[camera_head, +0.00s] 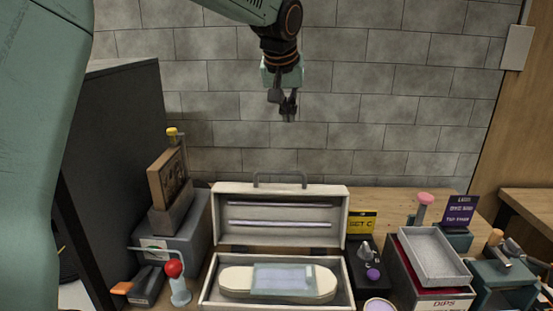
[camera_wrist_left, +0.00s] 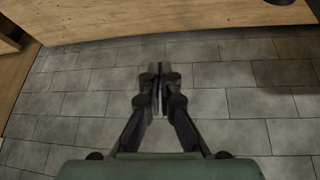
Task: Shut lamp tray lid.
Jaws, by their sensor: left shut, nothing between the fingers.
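The lamp tray is a cream box in the middle of the table in the head view. Its lid (camera_head: 326,217) stands open, upright at the back, with a grey handle on top and two pale lamp tubes across its inner face. The lower tray (camera_head: 347,291) is open in front and holds a cream sole-shaped piece (camera_head: 236,278) with a pale blue translucent block (camera_head: 284,279) over it. My left gripper (camera_head: 288,115) hangs high above and behind the lid, before the grey wall, shut and empty. In the left wrist view its fingers (camera_wrist_left: 161,75) are together. My right gripper is not in view.
A red-knobbed lever (camera_head: 173,269) and a grey block with a wooden frame (camera_head: 167,180) stand left of the tray. A yellow sign (camera_head: 362,223), a grey bin (camera_head: 435,257) and a purple sign (camera_head: 459,210) stand right. Air above the lid is clear.

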